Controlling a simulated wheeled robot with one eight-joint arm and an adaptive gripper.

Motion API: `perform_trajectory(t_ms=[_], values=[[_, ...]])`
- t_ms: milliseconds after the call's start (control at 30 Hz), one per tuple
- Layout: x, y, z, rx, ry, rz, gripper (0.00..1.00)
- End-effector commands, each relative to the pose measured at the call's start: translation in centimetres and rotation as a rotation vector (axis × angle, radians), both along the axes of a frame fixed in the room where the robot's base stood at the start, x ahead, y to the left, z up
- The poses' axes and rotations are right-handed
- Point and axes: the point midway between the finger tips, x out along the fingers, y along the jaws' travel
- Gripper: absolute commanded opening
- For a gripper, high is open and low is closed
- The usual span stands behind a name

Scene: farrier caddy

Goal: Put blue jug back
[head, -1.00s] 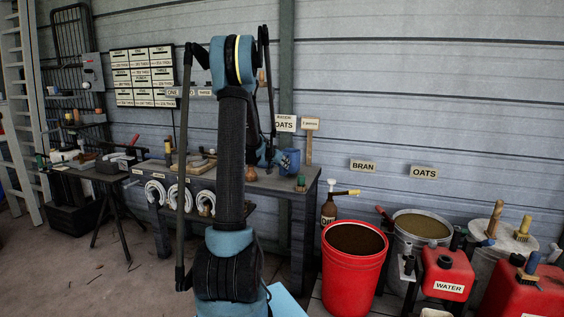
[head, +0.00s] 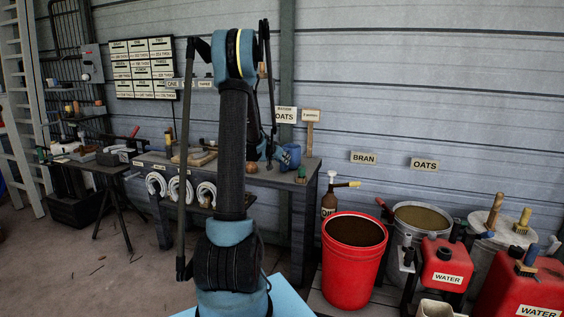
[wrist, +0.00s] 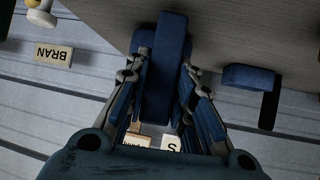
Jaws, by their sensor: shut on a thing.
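The blue jug (head: 289,156) shows in the head view at the right end of the workbench, close to the wall, partly hidden by my arm. In the wrist view, my gripper (wrist: 163,65) is shut on a long blue piece (wrist: 163,88) that appears to be part of the jug. A second blue piece (wrist: 246,77) shows to the right of the fingers; I cannot tell whether it belongs to the jug. I cannot tell whether the jug touches the bench top. My fingers are not clear in the head view.
The workbench (head: 262,178) holds a small green-topped item (head: 301,173) at its right end. An OATS sign (head: 285,115) and a wooden tag (head: 310,116) stand behind. A red bucket (head: 352,275), a grain bin (head: 422,217) and red WATER cans (head: 446,267) crowd the right.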

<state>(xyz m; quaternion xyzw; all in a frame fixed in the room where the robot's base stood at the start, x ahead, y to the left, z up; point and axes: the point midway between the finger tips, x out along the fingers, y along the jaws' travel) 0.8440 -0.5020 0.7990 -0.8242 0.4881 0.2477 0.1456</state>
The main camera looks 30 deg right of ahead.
Motion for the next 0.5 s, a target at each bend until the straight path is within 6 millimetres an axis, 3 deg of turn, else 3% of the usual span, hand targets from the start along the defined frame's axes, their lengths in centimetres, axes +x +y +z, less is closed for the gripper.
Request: perform_trajectory(t_ms=[500], values=[[0.01, 0.00, -0.61, 0.000, 0.000, 0.000, 0.00]])
